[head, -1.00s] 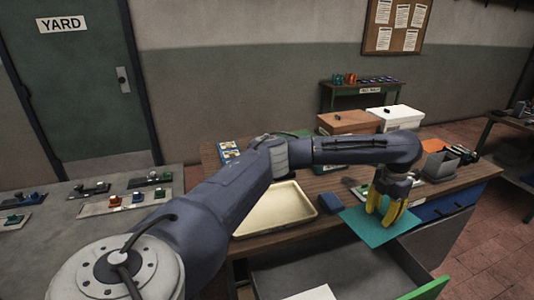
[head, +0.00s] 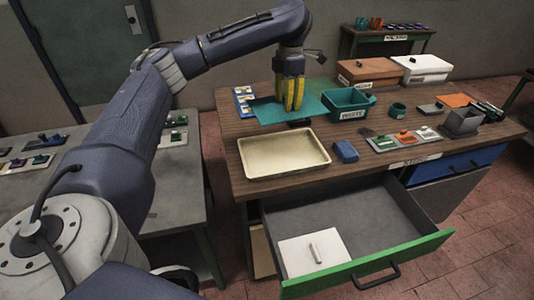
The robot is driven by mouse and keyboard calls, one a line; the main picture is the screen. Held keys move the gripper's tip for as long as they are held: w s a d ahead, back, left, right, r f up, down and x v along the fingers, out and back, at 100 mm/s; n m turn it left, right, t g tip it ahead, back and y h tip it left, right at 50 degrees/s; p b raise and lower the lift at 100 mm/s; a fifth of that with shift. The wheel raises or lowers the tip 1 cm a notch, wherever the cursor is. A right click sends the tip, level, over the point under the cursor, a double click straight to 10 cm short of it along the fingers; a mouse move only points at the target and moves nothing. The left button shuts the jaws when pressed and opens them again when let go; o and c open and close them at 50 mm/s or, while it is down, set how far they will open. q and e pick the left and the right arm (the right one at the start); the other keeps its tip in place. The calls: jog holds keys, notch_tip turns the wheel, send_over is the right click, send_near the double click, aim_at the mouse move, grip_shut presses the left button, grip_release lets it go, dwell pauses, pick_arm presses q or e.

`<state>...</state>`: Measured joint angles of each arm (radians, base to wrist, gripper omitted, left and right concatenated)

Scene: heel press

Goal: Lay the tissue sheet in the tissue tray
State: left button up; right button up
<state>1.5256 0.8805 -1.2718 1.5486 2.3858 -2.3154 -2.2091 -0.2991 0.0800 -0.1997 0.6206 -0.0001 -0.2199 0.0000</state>
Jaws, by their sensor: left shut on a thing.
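The tissue sheet (head: 265,110) is a flat teal sheet behind the cream tissue tray (head: 284,170) in the head view. My left gripper (head: 290,108) has yellow fingers pointing down and is shut on the sheet. I cannot tell how far the sheet is above the bench. The tissue tray is shallow, with a raised rim, and looks empty. It lies on the wooden bench, in front of the sheet. My right gripper is not in view.
A blue block (head: 346,152) lies right of the tray. A green waste bin (head: 348,103) stands right of the sheet. Small coloured parts (head: 404,137) lie farther right. An open drawer (head: 350,215) below holds a white square (head: 314,256). Lidded boxes (head: 368,73) stand behind.

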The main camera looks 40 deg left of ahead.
aim_at(282, 155)
pick_arm(q)
jog(key=shift+s+a+m, duration=0.3)
jog(key=shift+s, duration=0.05)
jog(key=shift+f, duration=0.15)
notch_tip(282, 155, down, 20)
jog(key=shift+r, duration=0.15)
dwell(0.3)
jog(key=o, duration=0.8)
notch_tip(282, 155, up, 12)
dwell(0.5)
